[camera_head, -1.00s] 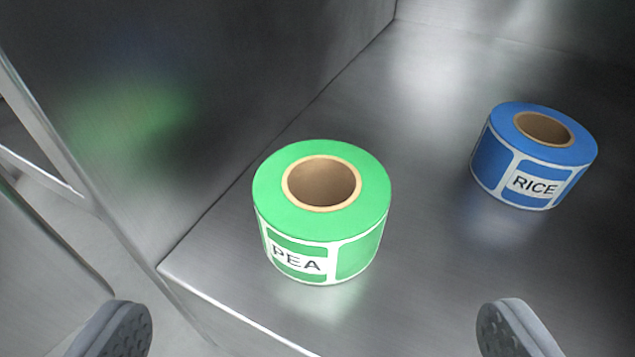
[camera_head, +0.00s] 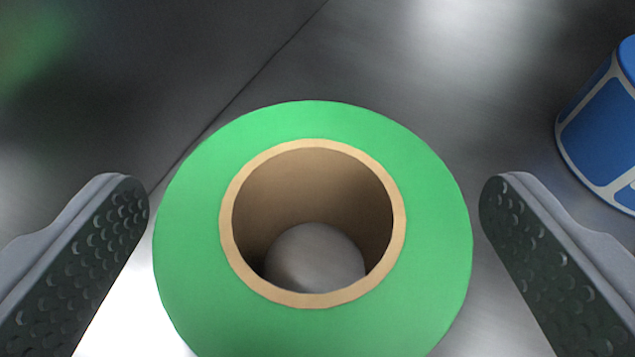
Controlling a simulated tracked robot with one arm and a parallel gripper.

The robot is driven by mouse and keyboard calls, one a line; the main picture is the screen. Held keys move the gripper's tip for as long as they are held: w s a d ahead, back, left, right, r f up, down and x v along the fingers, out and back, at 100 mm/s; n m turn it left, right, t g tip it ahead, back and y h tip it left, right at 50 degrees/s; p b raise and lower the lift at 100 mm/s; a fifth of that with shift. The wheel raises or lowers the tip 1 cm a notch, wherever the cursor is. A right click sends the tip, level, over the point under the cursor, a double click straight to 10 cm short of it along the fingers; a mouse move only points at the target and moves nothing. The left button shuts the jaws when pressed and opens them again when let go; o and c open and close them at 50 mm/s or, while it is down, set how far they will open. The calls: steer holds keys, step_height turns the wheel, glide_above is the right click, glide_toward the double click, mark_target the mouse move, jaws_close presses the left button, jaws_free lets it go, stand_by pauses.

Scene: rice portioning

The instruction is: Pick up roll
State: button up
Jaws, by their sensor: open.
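A green label roll (camera_head: 437,225) stands upright on the metal surface, seen from above, with a tan cardboard core around an open hole. Its lower edge runs out of the picture and its printed side is hidden. My gripper (camera_head: 315,200) is open, with one dark textured finger to the left of the roll and one to the right. A narrow gap shows between each fingertip and the roll. A blue label roll (camera_head: 608,130) stands at the right edge, partly cut off.
The metal shelf surface (camera_head: 440,80) is clear behind the green roll. A metal side wall (camera_head: 130,80) rises at the left, close to the green roll. The blue roll is beyond the right finger.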

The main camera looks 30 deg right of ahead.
steer(key=c, duration=1.1)
steer(key=shift+c, duration=0.2)
